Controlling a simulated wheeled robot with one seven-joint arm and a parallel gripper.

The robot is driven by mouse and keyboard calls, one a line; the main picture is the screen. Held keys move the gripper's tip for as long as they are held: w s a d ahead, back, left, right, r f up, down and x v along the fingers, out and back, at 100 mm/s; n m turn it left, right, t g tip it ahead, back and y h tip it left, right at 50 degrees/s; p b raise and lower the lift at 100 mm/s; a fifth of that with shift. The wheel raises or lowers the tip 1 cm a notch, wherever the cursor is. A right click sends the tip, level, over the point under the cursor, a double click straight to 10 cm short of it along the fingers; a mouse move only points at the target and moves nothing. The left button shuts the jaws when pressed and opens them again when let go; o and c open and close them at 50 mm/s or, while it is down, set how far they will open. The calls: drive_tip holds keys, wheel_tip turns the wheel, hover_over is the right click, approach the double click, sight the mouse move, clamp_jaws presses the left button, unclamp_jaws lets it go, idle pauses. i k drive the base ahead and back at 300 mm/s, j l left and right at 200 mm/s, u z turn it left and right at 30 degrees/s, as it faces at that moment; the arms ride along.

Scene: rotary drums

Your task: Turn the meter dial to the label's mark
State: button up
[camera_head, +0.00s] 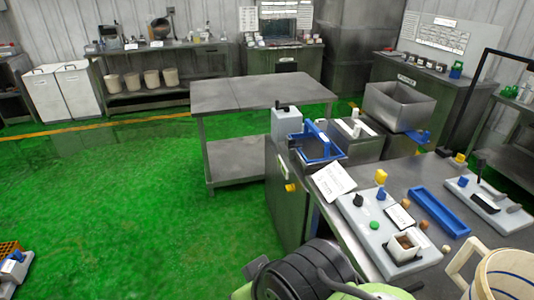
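A light grey panel (385,238) lies on the steel bench at the right. It carries a black knob (358,200), a blue and yellow knob (381,184), a green button (374,225) and a framed white plate (400,215). A white label card (333,181) with print too small to read leans at the panel's far left corner. I cannot tell which part is the meter dial, nor see any mark. Black and green parts, likely of my arm, show at the bottom centre. My gripper is not in view.
A blue tray (439,212) and a second grey panel (490,204) lie right of the panel. A cream mug-like container (503,275) stands at the bench's near right. A blue-handled basket (319,144) is beyond. Green floor (130,200) at left is mostly clear.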

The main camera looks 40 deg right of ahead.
sight(358, 201)
drive_tip(key=k+j+z, duration=0.1)
drive_tip(key=z, duration=2.1)
drive_tip(key=k+j, duration=0.05)
